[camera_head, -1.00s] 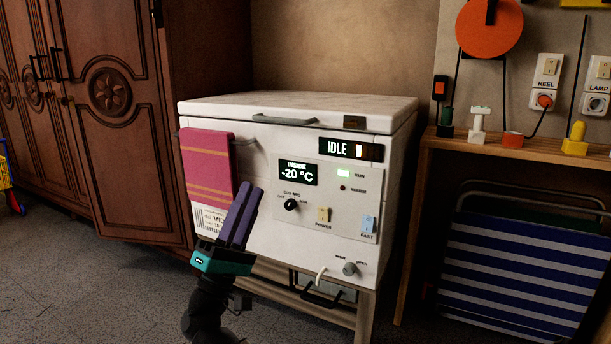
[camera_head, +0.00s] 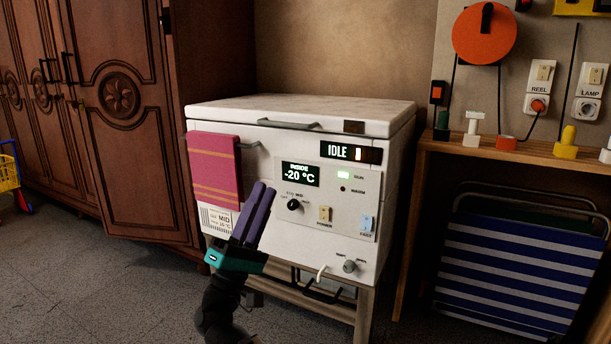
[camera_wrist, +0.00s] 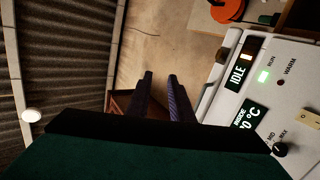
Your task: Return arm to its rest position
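My gripper (camera_head: 256,214) is in the lower middle of the head view, in front of the left part of the white chest freezer (camera_head: 280,250). Its two purple fingers point up and lean right. In the wrist view the fingers (camera_wrist: 161,85) stand a little apart with bare wall showing between them, so the gripper is open and empty. The freezer lid (camera_head: 300,108) is shut. The display (camera_head: 300,174) reads -20 °C and the panel above it reads IDLE. My gripper hides part of the freezer's front.
A pink towel (camera_head: 214,170) hangs on a rail at the freezer's left. A brown wardrobe (camera_head: 130,130) stands on the left, a wooden bench (camera_head: 520,152) on the right with a blue-striped folding chair (camera_head: 510,265) beneath. Grey floor (camera_head: 110,290) is clear at the lower left.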

